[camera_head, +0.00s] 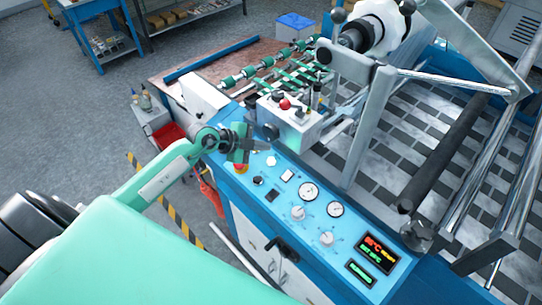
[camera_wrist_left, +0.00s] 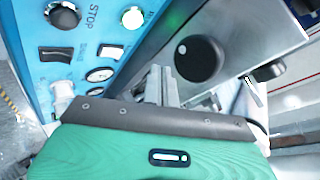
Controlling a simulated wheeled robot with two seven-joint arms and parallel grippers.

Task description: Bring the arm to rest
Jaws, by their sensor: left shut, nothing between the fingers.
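My left arm comes in from the left in the head view, with a mint-green forearm. My left gripper (camera_head: 243,146) is shut and empty, over the upper left end of the blue control panel (camera_head: 352,238). In the left wrist view the shut left gripper (camera_wrist_left: 162,84) points at the panel and the grey machine side, with a black round knob (camera_wrist_left: 199,59) just beyond it. I cannot tell whether the fingers touch anything. A red and yellow emergency stop (camera_head: 240,168) sits just below the gripper in the head view. My right gripper is not in view.
The panel carries gauges, knobs and a lit display (camera_head: 376,254). A grey box with a red button (camera_head: 285,104) stands behind the gripper. The laminating machine's rollers and steel frame (camera_head: 368,125) fill the right. Open grey floor (camera_head: 80,150) lies to the left.

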